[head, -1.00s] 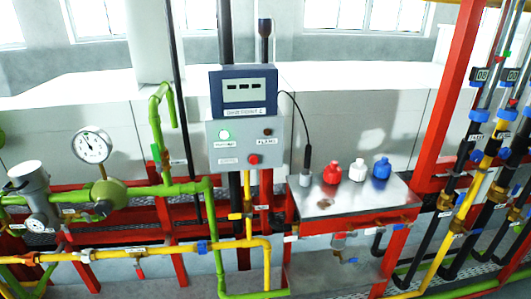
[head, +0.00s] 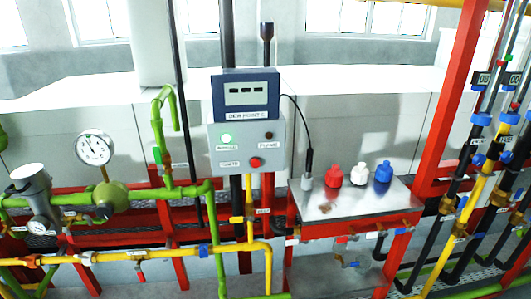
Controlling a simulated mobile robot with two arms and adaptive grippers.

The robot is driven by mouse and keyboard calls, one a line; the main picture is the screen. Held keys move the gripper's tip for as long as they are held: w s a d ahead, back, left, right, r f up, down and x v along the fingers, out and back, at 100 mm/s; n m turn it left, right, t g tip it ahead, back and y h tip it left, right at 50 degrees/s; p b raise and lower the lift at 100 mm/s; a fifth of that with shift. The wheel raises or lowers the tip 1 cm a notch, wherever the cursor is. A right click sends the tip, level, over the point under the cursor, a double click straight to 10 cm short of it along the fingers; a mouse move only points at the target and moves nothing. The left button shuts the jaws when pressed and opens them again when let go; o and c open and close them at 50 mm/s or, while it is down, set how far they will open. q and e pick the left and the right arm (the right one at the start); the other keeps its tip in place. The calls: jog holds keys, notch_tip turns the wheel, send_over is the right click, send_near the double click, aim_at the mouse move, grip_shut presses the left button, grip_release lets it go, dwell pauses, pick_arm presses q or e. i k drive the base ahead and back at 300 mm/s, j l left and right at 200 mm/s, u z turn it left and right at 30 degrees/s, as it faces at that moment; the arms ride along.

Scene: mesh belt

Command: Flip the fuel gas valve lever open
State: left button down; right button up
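A yellow pipe (head: 165,253) runs low across the left half of the head view and turns down near the middle. More yellow pipe (head: 468,215) with blue and dark fittings runs slanted at the right. The labels on these pipes are too small to read, so I cannot tell which fitting is the fuel gas valve lever or how it stands. Neither of my grippers is in view.
A grey control box (head: 246,145) with a lit green light and a red button stands in the middle. A metal shelf (head: 365,200) holds red, white and blue bottles. Red frames (head: 450,90), green pipes (head: 160,195) and a round gauge (head: 95,148) crowd the area.

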aim_at(140, 275)
jog(key=u, duration=1.25)
